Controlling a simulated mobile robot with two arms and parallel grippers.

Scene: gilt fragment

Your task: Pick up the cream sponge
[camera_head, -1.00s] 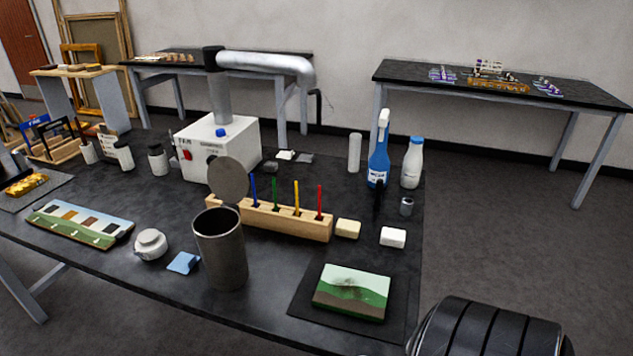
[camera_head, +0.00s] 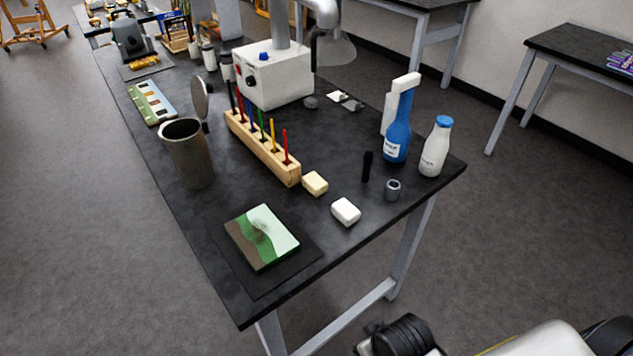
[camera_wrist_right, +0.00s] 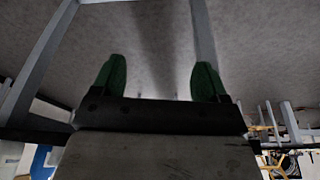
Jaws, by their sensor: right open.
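The cream sponge (camera_head: 315,183) lies on the black table, just beyond the near end of the wooden brush rack and beside a white sponge (camera_head: 346,211). My right gripper (camera_wrist_right: 160,82) shows in the right wrist view with its two green fingertips wide apart and nothing between them. It points at grey floor and table legs, away from the sponge. Part of my arm shows at the bottom right of the head view, off the table. My left gripper is not in view.
A wooden rack (camera_head: 262,149) with coloured sticks stands left of the sponge. A painted panel (camera_head: 261,236) lies on a dark mat at the near end. A metal can (camera_head: 187,153), a blue spray bottle (camera_head: 397,128), a white bottle (camera_head: 435,148) and a small grey cup (camera_head: 392,190) stand around.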

